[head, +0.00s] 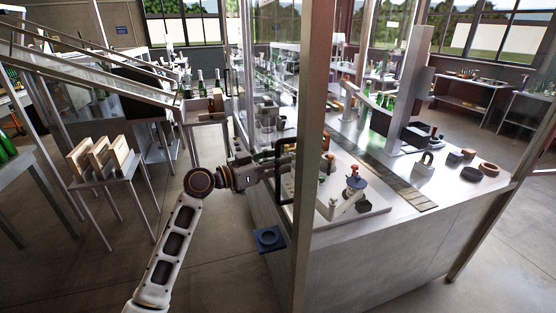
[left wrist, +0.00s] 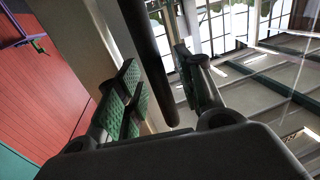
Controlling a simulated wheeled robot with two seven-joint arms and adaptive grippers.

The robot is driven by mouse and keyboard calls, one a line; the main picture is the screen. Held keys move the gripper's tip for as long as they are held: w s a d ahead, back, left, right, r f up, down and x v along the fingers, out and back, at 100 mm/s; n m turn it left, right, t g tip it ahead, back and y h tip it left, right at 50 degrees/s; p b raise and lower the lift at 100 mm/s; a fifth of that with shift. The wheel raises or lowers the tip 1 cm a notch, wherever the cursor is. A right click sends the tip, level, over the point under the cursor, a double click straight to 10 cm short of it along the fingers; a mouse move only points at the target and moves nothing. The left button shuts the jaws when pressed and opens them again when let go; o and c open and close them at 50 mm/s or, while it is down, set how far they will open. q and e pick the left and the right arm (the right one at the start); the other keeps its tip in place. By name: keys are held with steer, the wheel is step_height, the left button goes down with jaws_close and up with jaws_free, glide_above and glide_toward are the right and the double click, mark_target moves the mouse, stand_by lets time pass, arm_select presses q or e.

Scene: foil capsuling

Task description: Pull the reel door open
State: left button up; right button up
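The black bar handle (head: 283,193) stands upright beside the metal post at the left corner of the workstation. I take it to be the reel door's handle; the door panel itself is hard to make out. My left gripper (head: 283,168) reaches to this handle from the left. In the left wrist view the dark bar (left wrist: 148,55) runs between the fingers of my left gripper (left wrist: 163,92). The fingers are apart, with a visible gap between the bar and the right finger. My right gripper is not in view.
A tall metal post (head: 311,130) stands close to the right of the handle. The workstation top (head: 425,190) carries fittings and rings. A blue item (head: 269,238) is low beside the cabinet. A small table (head: 105,180) with wooden blocks stands left. The floor between is clear.

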arm_select(q)
jaws_close()
stand_by(0.3)
steer(key=shift+w, duration=0.2)
